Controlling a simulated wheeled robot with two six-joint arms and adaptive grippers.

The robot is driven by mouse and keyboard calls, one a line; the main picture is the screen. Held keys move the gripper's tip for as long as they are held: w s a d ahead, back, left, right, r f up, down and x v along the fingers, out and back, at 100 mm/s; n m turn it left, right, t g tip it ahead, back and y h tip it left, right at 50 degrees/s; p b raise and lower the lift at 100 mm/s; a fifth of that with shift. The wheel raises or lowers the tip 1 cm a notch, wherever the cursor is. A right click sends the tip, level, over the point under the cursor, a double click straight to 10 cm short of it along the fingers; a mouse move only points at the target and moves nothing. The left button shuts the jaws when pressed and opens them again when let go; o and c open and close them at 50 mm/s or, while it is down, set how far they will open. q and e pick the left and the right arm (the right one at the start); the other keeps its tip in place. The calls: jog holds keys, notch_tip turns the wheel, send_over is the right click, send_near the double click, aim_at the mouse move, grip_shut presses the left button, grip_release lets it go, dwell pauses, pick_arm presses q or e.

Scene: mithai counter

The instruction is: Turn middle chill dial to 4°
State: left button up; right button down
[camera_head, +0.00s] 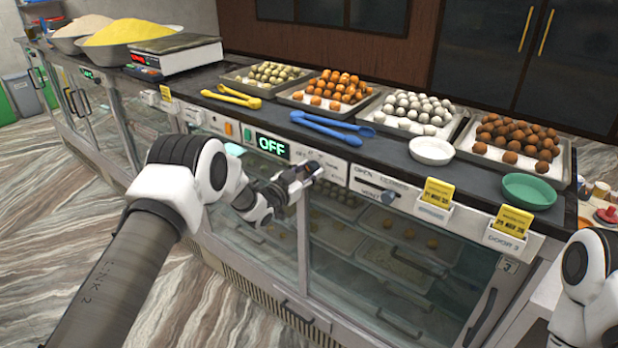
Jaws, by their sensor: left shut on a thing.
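The counter's front panel (335,171) carries a black display (272,146) that reads OFF in green. Just right of the display is a white plate with small dial markings, too small to read. My left gripper (308,174) reaches up to this plate and is shut on the middle chill dial. The fingers hide the dial, so I cannot tell where its pointer stands. My right arm shows only at the lower right edge, and its gripper is out of view.
Orange (228,128) and green buttons sit left of the display. A vent slider (375,189) is to the right. Glass doors with handles lie below. On the countertop are blue tongs (325,127), sweet trays, a white bowl (431,151) and a green bowl (529,190).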

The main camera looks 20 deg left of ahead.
pick_arm(q)
jog(key=m+b, duration=0.3)
jog(key=b, duration=0.1)
jog(key=shift+f+m+b, duration=0.3)
jog(key=shift+m, duration=0.1)
jog(key=shift+r+m+b, duration=0.25)
jog(key=shift+m+b, duration=0.75)
jog(key=shift+b, duration=0.05)
jog(key=o, duration=1.1)
jog(key=shift+o, duration=0.2)
jog(key=shift+a, duration=0.1)
jog(key=v, duration=1.2)
